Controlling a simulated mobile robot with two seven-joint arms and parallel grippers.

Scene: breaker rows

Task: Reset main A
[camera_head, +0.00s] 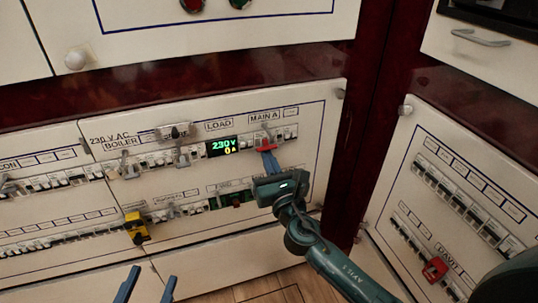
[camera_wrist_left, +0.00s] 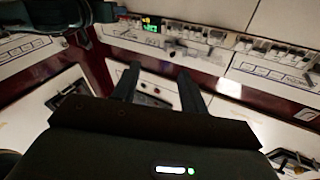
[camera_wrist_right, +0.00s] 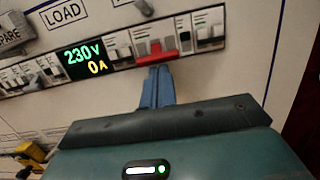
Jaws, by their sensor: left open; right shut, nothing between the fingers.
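The main A breaker has a red lever (camera_head: 266,144) under the MAIN A label (camera_head: 264,117) on the centre panel. In the right wrist view the red lever (camera_wrist_right: 157,57) is a wide bar lying low across its breaker. My right gripper (camera_head: 269,160) is shut and empty, its blue fingertips right at the lever's lower edge; whether they touch it I cannot tell. They also show in the right wrist view (camera_wrist_right: 158,72). My left gripper (camera_head: 147,275) is open and empty, low in front of the panel and away from the breakers.
The display (camera_head: 222,147) left of main A reads 230 V and 0 A. Grey levers, including the one under BOILER (camera_head: 127,163), stand further left. A yellow lever (camera_head: 137,228) is on the lower row. A red one (camera_head: 435,268) is on the right-hand panel.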

